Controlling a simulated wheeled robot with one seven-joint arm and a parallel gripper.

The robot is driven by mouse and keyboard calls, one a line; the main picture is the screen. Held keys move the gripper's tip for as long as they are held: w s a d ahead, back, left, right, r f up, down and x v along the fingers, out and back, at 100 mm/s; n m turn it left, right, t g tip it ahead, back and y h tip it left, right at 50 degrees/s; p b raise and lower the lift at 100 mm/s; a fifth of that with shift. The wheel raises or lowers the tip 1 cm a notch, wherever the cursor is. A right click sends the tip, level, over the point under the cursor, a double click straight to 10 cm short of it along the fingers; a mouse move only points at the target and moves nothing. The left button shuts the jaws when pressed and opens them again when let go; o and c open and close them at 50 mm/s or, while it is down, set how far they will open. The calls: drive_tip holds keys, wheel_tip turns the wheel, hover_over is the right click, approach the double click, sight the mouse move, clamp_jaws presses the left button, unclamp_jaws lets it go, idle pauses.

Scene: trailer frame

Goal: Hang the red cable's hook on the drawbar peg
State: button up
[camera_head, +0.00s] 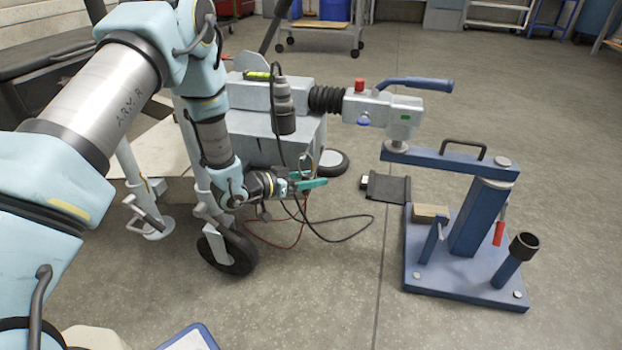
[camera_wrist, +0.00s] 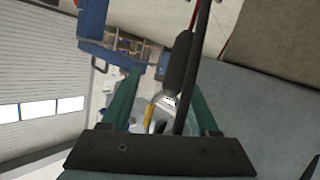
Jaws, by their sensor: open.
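My gripper (camera_head: 308,183), with teal fingers, is open beside the drawbar's grey side, above the floor. In the wrist view its fingers (camera_wrist: 163,88) stand apart, with a silver hook (camera_wrist: 166,101) on a dark sleeve showing between them. I cannot tell whether the hook touches a finger or lies beyond. In the head view a small grey loop (camera_head: 303,160) shows just above the fingers. The red cable (camera_head: 278,246) runs low near the floor, below the gripper. The grey drawbar (camera_head: 265,125) stands behind the gripper. I cannot make out its peg clearly.
A black cable (camera_head: 345,240) hangs beside the red one. A dark plug (camera_head: 284,105) hangs at the drawbar. The coupling head (camera_head: 385,108) sits above a blue stand (camera_head: 470,265) at right. A jockey wheel (camera_head: 228,252) is below my arm.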

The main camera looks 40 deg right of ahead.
drive_tip(key=shift+a, duration=0.1)
drive_tip(key=p+v, duration=0.3)
drive_tip(key=v, duration=0.7)
drive_tip(key=shift+a, duration=0.3)
